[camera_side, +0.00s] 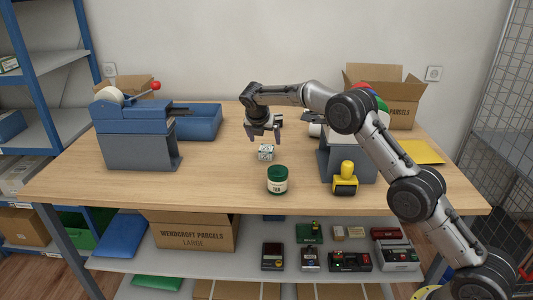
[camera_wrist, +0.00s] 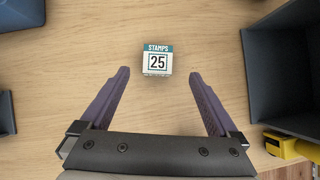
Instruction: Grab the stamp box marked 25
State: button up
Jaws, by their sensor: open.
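The stamp box (camera_wrist: 158,60) is a small white cube with a teal band reading STAMPS and a large 25 on the face turned to the wrist camera. It stands on the wooden counter, and in the side view the same small box (camera_side: 265,152) sits near the middle. My gripper (camera_side: 265,138) is open and empty above the counter, close to the box. In the wrist view its two fingers (camera_wrist: 158,75) are spread wide, and the box shows between and slightly beyond their tips. The fingers do not appear to touch it.
A yellow-handled stamper (camera_side: 345,180) and a dark grey open bin (camera_wrist: 283,75) are to the right. A blue-grey tape machine (camera_side: 140,130) stands left. The wood around the box is clear.

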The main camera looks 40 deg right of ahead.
aim_at(266, 148)
jog(key=shift+x, duration=4.1)
jog(key=shift+w+a, duration=0.1)
jog(key=shift+w, duration=0.1)
jog(key=c, duration=1.5)
